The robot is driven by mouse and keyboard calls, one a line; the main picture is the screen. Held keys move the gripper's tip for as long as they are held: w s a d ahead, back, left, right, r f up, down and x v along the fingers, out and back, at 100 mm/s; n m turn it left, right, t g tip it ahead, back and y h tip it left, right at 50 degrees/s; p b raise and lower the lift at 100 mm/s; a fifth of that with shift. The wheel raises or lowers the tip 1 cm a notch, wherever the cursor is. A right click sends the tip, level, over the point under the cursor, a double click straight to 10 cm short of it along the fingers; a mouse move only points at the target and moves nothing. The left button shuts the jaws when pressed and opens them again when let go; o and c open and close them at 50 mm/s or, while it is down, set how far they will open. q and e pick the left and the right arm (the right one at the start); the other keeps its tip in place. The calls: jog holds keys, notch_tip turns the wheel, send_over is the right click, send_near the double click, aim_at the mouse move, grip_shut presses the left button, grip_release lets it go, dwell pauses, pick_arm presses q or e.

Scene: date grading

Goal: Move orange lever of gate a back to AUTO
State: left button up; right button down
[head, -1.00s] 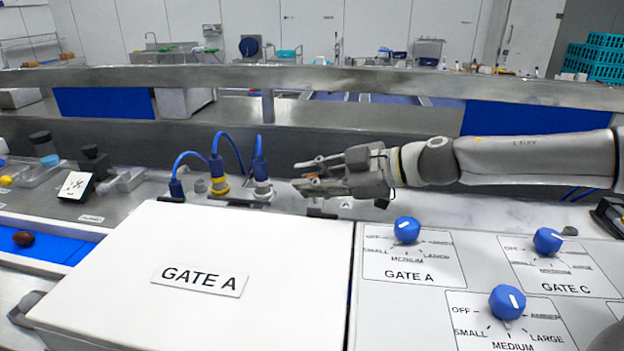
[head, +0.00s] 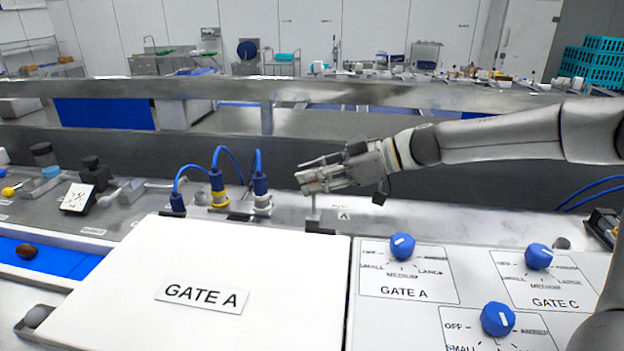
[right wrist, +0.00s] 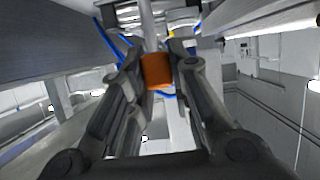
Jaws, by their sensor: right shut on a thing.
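The orange lever of gate A shows in the right wrist view as an orange grip (right wrist: 158,71) on a pale rod. It lies between the two fingers of my right gripper (right wrist: 160,68), which is shut on it. In the head view my right gripper (head: 308,179) is above the metal ledge behind the GATE A box. A thin upright stem (head: 315,207) runs from below the fingers to a dark base. The fingers mostly hide the orange grip there. A small plate marked A (head: 343,215) is to the right of the stem. My left gripper is out of view.
The white GATE A box (head: 240,270) stands in front of the ledge. Blue-cabled connectors (head: 261,186) rise just left of my right gripper. Blue selector knobs (head: 402,246) sit on the panel at right. A metal rail (head: 350,92) crosses behind.

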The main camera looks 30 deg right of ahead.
jog(key=shift+w+d+f+m+g+y+b, duration=0.3)
jog(key=shift+w+d+m+g+y, duration=0.2)
jog(key=shift+w+d+m, duration=0.4)
jog(key=shift+w+d+f+m+g+y+b, duration=0.15)
jog(key=shift+w+d+f+m+g+y, duration=0.35)
jog(key=shift+w+m, duration=0.65)
jog(key=shift+s+r, duration=0.1)
jog(key=shift+r, duration=0.05)
jog(key=c, duration=1.3)
grip_release()
jog(key=shift+d, duration=0.1)
jog(key=v, duration=1.2)
